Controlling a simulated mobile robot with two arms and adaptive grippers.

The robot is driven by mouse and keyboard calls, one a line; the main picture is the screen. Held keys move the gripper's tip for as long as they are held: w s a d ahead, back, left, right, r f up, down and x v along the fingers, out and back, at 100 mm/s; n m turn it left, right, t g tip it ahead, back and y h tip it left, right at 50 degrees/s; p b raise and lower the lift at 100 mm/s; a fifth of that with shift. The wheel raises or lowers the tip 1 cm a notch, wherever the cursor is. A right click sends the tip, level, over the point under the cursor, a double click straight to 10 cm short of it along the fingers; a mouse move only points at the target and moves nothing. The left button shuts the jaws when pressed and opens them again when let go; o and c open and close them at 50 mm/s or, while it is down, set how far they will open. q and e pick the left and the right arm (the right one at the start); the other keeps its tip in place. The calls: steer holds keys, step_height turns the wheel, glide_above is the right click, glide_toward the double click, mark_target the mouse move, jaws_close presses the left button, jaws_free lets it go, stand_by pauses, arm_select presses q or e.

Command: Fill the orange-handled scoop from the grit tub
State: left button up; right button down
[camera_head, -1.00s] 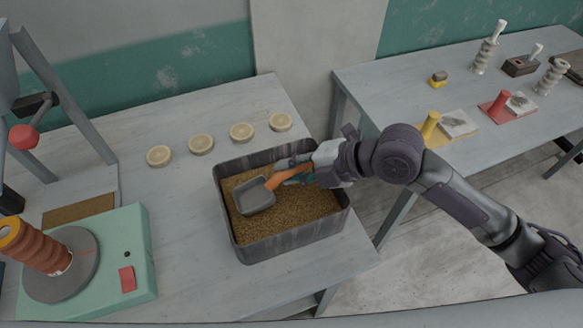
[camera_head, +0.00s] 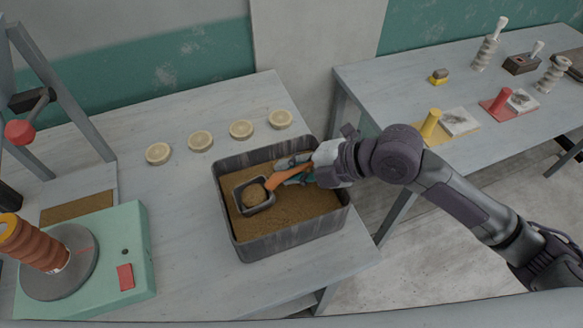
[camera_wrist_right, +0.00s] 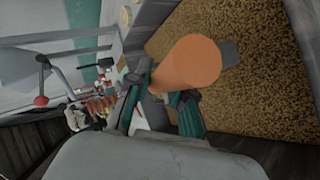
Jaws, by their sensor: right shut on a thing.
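The grit tub (camera_head: 290,243) is a dark grey rectangular bin on the near table, holding brown grit (camera_head: 305,206). The scoop's grey pan (camera_head: 241,200) is inside the tub, low at the grit, with a mound of grit in it. Its orange handle (camera_head: 276,180) slants up to the right. My right gripper (camera_head: 296,174) is shut on the handle above the tub's right part. In the right wrist view the orange handle (camera_wrist_right: 187,62) sticks out from my right gripper (camera_wrist_right: 170,105) over the grit, and its pan is mostly hidden. My left gripper is not in view.
Several round cream discs (camera_head: 200,141) lie in a row behind the tub. A green scale-like device (camera_head: 120,255) with a stacked brown column stands at left. A second table (camera_head: 400,90) at right holds stamps and blocks. The table front of the tub is clear.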

step_height(320, 180, up, 13)
steer(key=p, duration=1)
steer(key=shift+p, duration=0.4)
